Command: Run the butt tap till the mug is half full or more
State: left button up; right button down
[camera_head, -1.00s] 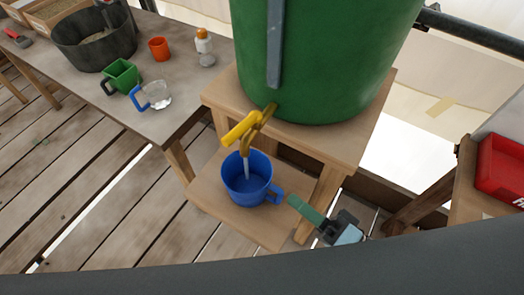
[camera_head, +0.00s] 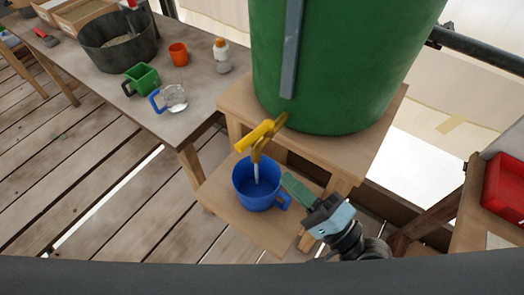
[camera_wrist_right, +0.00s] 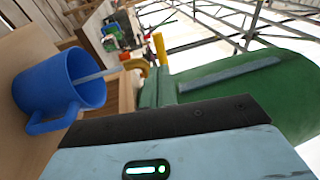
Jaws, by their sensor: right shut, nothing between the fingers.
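The green water butt (camera_head: 340,70) stands on a wooden stand. Its brass tap with a yellow lever (camera_head: 258,136) is on the front, and a pale stream runs from the spout. The blue mug (camera_head: 258,190) stands upright on the low shelf under the tap, and the stream falls into it; the water level is hard to read. The mug (camera_wrist_right: 62,82) and stream also show in the right wrist view. My right gripper (camera_head: 290,184) is shut and empty, just right of the mug and below the tap, its green fingers near the mug's handle. My left gripper is not in view.
A workbench (camera_head: 185,118) at the left holds a dark tub (camera_head: 118,52), a green mug (camera_head: 141,79), a clear mug with a blue handle (camera_head: 174,98), an orange cup (camera_head: 178,54) and a white bottle (camera_head: 221,56). A red box (camera_head: 504,180) sits at the right.

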aim_at(250, 144)
jog(key=p+x, duration=0.2)
jog(key=x, duration=0.5)
jog(key=shift+r, duration=0.2)
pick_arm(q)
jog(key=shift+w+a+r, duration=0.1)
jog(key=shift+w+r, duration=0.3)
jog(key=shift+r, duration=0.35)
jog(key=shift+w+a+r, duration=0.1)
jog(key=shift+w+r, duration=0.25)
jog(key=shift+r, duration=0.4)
pick_arm(e)
jog(key=shift+w+a, duration=0.45)
jog(key=shift+a, duration=0.05)
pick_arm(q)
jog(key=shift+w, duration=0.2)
